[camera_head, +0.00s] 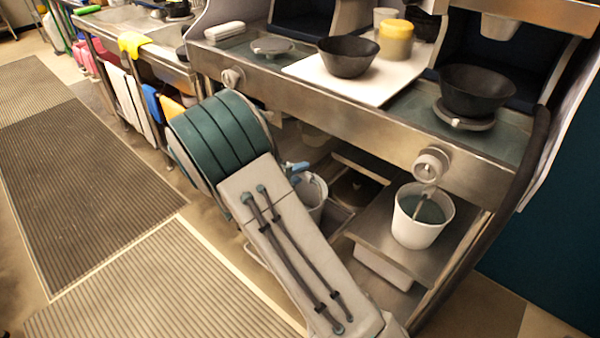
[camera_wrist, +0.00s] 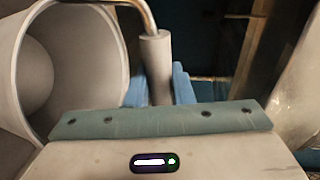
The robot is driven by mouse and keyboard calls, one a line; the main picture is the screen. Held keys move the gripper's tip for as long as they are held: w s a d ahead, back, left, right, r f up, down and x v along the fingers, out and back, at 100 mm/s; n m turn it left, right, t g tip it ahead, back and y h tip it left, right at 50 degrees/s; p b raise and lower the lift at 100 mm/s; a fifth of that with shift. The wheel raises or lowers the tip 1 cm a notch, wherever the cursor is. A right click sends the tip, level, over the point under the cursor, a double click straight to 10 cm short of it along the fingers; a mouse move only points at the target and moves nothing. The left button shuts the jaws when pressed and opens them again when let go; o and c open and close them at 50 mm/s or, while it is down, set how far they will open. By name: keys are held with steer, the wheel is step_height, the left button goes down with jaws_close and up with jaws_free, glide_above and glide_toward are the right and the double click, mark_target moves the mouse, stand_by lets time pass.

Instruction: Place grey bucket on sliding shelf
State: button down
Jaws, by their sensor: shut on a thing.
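The grey bucket (camera_head: 313,192) hangs beside my gripper (camera_head: 296,167) below the counter in the head view, partly hidden by my arm. In the wrist view the bucket (camera_wrist: 38,75) fills the left side, with its open mouth facing the camera. Its bent wire handle has a grey grip (camera_wrist: 156,65), which sits between the blue fingers of my gripper (camera_wrist: 160,88). The gripper is shut on this handle. A metal shelf (camera_head: 378,228) under the counter, at the right, looks like the sliding shelf. A white bucket stands on its right part.
The counter's metal front edge (camera_head: 330,125) runs above the shelf. Black bowls (camera_head: 348,57) and a white tray (camera_head: 380,85) are on top. Bare shelf shows left of the white bucket.

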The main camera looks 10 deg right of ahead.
steer(key=c, duration=1.3)
jaws_free()
steer(key=shift+o, duration=0.2)
